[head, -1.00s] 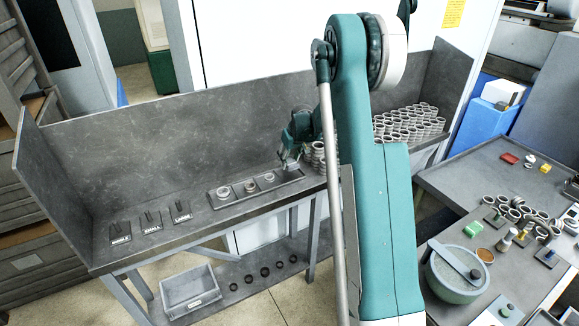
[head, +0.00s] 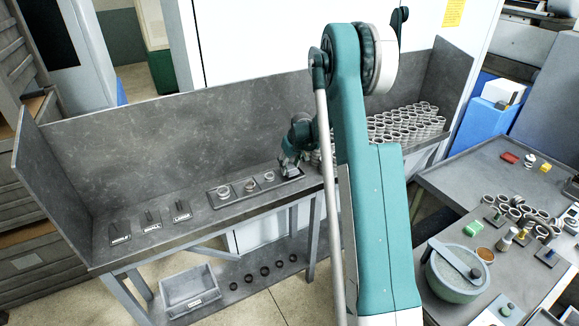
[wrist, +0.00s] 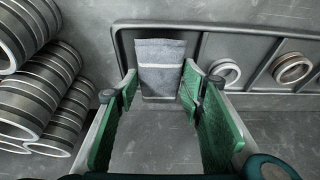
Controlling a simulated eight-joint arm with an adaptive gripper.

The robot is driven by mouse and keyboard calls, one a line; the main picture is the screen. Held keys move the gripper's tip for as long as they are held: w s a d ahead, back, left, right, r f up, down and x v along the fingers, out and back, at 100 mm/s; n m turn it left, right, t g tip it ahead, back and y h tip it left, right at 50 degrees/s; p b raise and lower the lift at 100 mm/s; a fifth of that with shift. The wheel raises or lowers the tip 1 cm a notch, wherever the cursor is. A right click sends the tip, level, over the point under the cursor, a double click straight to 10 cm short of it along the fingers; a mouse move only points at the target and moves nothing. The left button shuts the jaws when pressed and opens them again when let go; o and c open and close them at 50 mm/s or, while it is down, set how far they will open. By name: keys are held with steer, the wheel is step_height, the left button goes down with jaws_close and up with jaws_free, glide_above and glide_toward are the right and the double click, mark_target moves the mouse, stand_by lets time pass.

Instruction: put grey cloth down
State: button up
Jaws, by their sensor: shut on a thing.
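The grey cloth (wrist: 160,66), a folded piece with a pale stripe, is between the fingertips of my gripper (wrist: 159,84) in the wrist view. My gripper is shut on it. The cloth overlaps the near end of the dark tray (wrist: 122,42) in that view; I cannot tell whether it touches the tray or the bench. In the head view, my gripper (head: 288,170) is low over the bench at the right end of the tray (head: 216,203). The cloth is too small to make out clearly there.
Rings (wrist: 290,68) sit in the tray. Stacked rings (wrist: 40,90) stand close left of my gripper in the wrist view. Labelled peg stands (head: 151,226) are on the bench's left. Bare bench lies between them and the tray. A back panel (head: 170,140) rises behind.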

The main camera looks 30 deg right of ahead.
steer(key=shift+f+b, duration=0.3)
steer(key=shift+f, duration=0.05)
steer(key=o, duration=0.9)
steer(key=shift+r, duration=0.25)
steer(key=shift+r+p, duration=0.65)
steer(key=shift+p, duration=0.05)
steer(key=shift+b+v, duration=0.35)
steer(key=shift+v, duration=5.4)
